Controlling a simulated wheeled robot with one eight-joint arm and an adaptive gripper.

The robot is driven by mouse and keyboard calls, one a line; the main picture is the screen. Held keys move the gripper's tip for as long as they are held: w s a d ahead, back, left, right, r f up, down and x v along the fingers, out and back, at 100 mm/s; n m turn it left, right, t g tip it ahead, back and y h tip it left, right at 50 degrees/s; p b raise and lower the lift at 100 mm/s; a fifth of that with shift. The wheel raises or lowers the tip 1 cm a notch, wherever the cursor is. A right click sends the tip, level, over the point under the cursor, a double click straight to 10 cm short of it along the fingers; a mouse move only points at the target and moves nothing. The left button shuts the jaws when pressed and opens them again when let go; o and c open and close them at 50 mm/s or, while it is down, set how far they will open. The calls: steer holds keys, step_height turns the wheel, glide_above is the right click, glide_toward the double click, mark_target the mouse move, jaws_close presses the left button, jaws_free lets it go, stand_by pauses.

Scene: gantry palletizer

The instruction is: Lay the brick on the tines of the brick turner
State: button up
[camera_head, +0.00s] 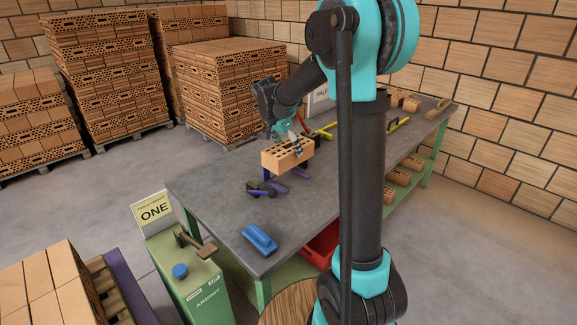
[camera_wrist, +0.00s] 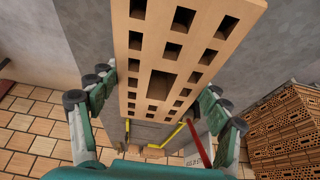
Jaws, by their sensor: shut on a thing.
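My gripper (camera_head: 296,141) is shut on an orange perforated brick (camera_head: 285,158) over the middle of the grey worktable. In the wrist view the brick (camera_wrist: 178,55) sits between the green finger pads, its holed face toward the camera. The brick appears level and raised above the tabletop. A purple and blue tool (camera_head: 278,186), seemingly the brick turner, is just below the brick. The brick hides part of it, so I cannot make out its tines clearly or tell whether the brick touches them.
The worktable (camera_head: 215,200) also carries a blue tool (camera_head: 259,239) near its front edge, a yellow tool (camera_head: 395,132) and several bricks at the far end. A green cabinet (camera_head: 187,273) with a hammer stands at front left. Brick pallets stand behind. The table's left part is clear.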

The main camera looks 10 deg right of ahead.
mark_target(282, 149)
steer(key=shift+f, duration=3.9)
steer(key=o, duration=1.9)
steer(key=shift+f, duration=0.1)
steer(key=v, duration=1.1)
steer(key=shift+r, duration=0.25)
steer(key=shift+s+r, duration=0.15)
steer(key=shift+r, duration=0.05)
steer(key=s+d+f+n+y, duration=0.1)
steer(key=s+d+f+n, duration=0.1)
steer(key=s, duration=0.7)
steer(key=s+d+f+n+t+y, duration=0.1)
steer(key=s+d+f+n, duration=0.2)
steer(key=s+f+n, duration=0.2)
steer(key=s+d+f+n+y, duration=0.1)
steer(key=s+f, duration=0.5)
steer(key=s, duration=0.7)
steer(key=shift+s+d+f+n+y, duration=0.2)
steer(key=shift+d+n, duration=0.2)
steer(key=shift+n, duration=0.3)
steer(key=shift+s+d+f+n+y, duration=0.1)
steer(key=shift+d+f+n+y, duration=0.2)
steer(key=shift+n, duration=0.4)
